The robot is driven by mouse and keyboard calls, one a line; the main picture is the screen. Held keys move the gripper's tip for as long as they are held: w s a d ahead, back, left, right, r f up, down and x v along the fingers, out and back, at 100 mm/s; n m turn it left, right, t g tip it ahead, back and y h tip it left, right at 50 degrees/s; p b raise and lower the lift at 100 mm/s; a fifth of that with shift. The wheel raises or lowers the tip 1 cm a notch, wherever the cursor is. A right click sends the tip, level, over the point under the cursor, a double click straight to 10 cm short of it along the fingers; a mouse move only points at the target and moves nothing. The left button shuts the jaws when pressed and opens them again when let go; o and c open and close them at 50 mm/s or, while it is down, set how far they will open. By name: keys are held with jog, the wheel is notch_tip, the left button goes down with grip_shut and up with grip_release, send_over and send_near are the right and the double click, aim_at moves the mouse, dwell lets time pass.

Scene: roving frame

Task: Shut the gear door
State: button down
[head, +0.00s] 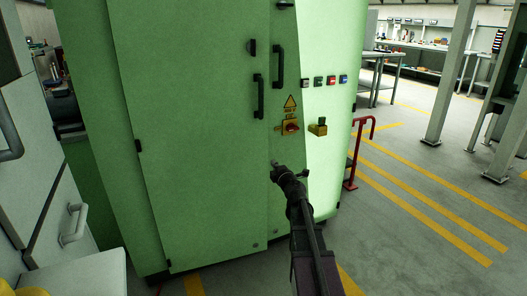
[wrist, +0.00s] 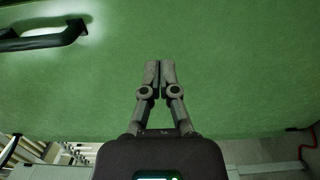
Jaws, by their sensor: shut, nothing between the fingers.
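The gear door is most likely the tall green panel (head: 190,150) on the front of the green cabinet in the head view. A black vertical handle (head: 258,95) sits near its right edge, with a second black handle (head: 278,66) just beyond the seam. I cannot tell whether the door lies fully flush. My gripper (head: 275,165) is in front of the cabinet, below the handles, near the seam. In the wrist view, my gripper (wrist: 153,68) is shut and empty, its fingertips pointing along or at a green panel (wrist: 220,60). A black handle (wrist: 45,38) shows at upper left; contact is unclear.
A red-and-yellow switch (head: 290,127) and several buttons are on the cabinet's right part. A red rail (head: 355,150) stands to the right. White drawers (head: 60,200) stand close at left. The striped floor (head: 430,200) at right is open.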

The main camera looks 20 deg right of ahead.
aim_at(261, 147)
jog(key=w, duration=0.9)
jog(key=w+d, duration=0.1)
jog(key=w, duration=0.4)
dwell(0.4)
jog(key=w, duration=0.5)
jog(key=shift+w+d, duration=0.25)
jog(key=shift+w, duration=0.15)
jog(key=shift+s+a, duration=0.1)
jog(key=shift+s, duration=0.2)
jog(key=shift+s, duration=0.1)
jog(key=shift+s, duration=0.45)
jog(key=s, duration=1.3)
jog(key=shift+d, duration=0.25)
